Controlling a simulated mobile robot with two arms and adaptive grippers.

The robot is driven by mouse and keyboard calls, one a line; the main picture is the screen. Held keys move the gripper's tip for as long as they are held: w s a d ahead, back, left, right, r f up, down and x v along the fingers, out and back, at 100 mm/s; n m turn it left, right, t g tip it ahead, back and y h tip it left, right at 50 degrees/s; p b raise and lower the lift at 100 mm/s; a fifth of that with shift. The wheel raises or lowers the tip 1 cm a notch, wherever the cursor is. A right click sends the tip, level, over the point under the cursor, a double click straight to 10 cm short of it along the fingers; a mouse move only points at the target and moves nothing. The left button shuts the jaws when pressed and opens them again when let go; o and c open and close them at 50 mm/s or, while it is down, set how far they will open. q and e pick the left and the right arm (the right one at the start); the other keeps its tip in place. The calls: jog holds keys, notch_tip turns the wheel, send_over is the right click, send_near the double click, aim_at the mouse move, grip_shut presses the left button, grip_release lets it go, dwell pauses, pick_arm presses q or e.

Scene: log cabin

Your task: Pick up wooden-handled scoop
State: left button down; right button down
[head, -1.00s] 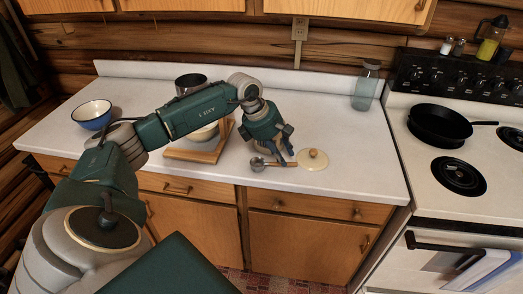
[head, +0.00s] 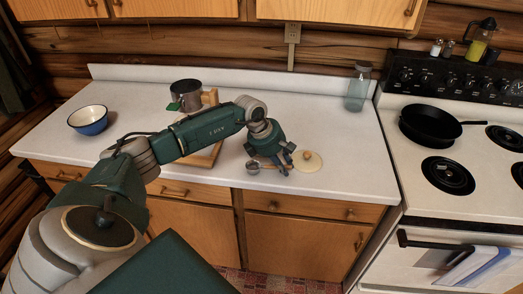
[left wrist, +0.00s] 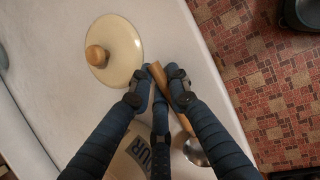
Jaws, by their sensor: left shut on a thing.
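The wooden-handled scoop lies near the front edge of the white counter. Its metal bowl (head: 253,166) shows left of my left gripper (head: 283,167) in the head view. In the left wrist view my left gripper (left wrist: 161,73) is shut on the wooden handle (left wrist: 158,74), near its end. The scoop's metal bowl (left wrist: 195,151) is partly hidden behind a finger there. I cannot tell whether the scoop is clear of the counter. My right gripper is in neither view.
A cream lid with a wooden knob (left wrist: 97,55) lies close beside the gripper; it also shows in the head view (head: 308,162). A metal mug (head: 184,92), blue bowl (head: 88,121) and glass jar (head: 358,90) stand farther off. The stove with a black pan (head: 428,124) is right.

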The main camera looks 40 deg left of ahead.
pick_arm(q)
jog(key=shift+r, duration=0.15)
jog(key=shift+r+b, duration=0.3)
jog(key=shift+r, duration=0.4)
notch_tip(320, 180, up, 18)
jog(key=b, duration=0.4)
jog(key=shift+r, duration=0.25)
jog(key=c, duration=2.4)
grip_release()
grip_shut()
jog(key=shift+f, duration=0.1)
